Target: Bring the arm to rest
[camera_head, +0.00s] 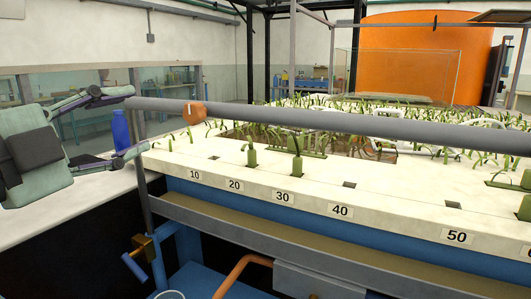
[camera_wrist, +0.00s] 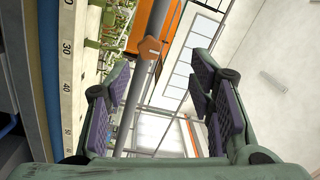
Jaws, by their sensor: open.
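My gripper (camera_head: 138,119) is at the left of the head view, raised near the left end of the bench and pointing right. Its two fingers are spread wide apart. In the wrist view my gripper (camera_wrist: 160,98) shows both purple-padded fingers apart, with nothing held between them. A blue bottle (camera_head: 120,130) appears between the fingers in the head view; I cannot tell its depth, and it does not show in the wrist view.
A grey rail (camera_head: 330,126) with an orange-brown piece (camera_head: 194,113) crosses close by the fingertips in the picture. The numbered white bench top (camera_head: 225,170) carries several green plants. A white counter (camera_head: 60,210) lies below my gripper.

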